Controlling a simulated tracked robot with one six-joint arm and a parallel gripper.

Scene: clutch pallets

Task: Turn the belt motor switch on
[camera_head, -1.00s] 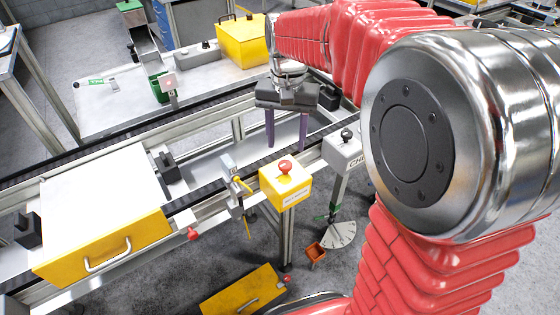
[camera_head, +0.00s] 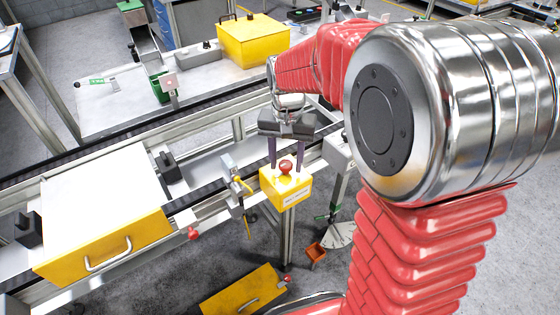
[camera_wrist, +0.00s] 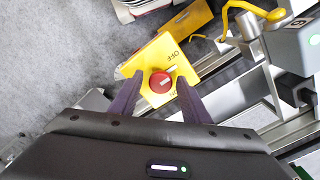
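The belt motor switch is a yellow box (camera_head: 287,189) with a red knob (camera_head: 285,167) on top, at the front edge of the belt frame. The wrist view shows the yellow box (camera_wrist: 184,61) with OFF at the top and ON lower down. A pale mark on the red knob (camera_wrist: 160,82) points to the upper right, and I cannot tell its exact setting. My gripper (camera_head: 287,160) is above the box, with its purple fingers open. In the wrist view its fingers (camera_wrist: 156,85) stand on either side of the knob, with gaps showing.
A yellow handle (camera_head: 240,184) on a bracket stands just left of the switch. A grey box on a post (camera_head: 340,150) stands to the right, partly hidden by my arm. A large yellow-fronted case (camera_head: 110,235) sits on the belt at left.

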